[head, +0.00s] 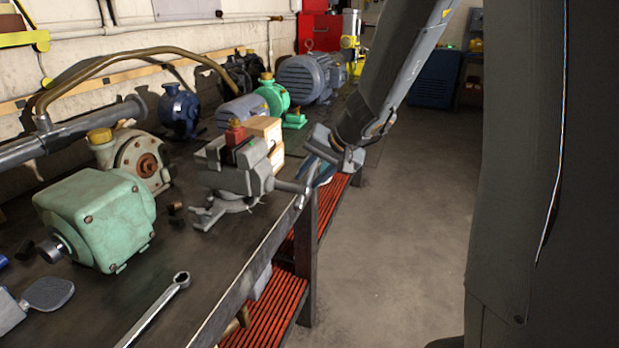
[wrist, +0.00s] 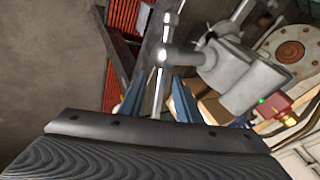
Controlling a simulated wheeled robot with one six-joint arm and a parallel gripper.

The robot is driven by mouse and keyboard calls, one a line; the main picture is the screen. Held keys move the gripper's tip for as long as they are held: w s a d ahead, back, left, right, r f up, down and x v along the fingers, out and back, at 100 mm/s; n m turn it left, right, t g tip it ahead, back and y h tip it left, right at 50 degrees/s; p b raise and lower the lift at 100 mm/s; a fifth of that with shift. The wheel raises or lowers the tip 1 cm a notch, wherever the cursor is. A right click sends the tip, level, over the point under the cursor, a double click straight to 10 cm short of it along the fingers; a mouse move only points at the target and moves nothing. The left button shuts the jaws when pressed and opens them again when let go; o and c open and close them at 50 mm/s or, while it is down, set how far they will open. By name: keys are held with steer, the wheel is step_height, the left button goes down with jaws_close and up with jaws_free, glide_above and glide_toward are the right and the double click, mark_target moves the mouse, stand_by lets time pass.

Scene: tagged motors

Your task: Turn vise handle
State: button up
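The grey vise (head: 240,172) stands at the bench's edge, its jaws around a red part (head: 235,135). Its handle (head: 303,192), a thin metal bar through the end of the screw, sticks out past the edge. In the wrist view the handle (wrist: 169,22) runs from upper middle down towards my gripper (wrist: 158,80). The two blue fingers stand apart, one on each side of the bar, with a gap visible at the left finger. Contact at the right finger is unclear. In the head view my gripper (head: 319,172) is beside the handle, partly hidden by my wrist.
A pale green gearbox (head: 97,220) and a wrench (head: 160,305) lie on the bench (head: 200,262) nearer me. Several motors and pumps stand farther along. The floor (head: 400,250) right of the bench is clear.

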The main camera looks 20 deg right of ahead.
steer(key=shift+w+a+f, duration=0.1)
steer(key=shift+w+f, duration=0.1)
steer(key=shift+f, duration=0.1)
jaws_close()
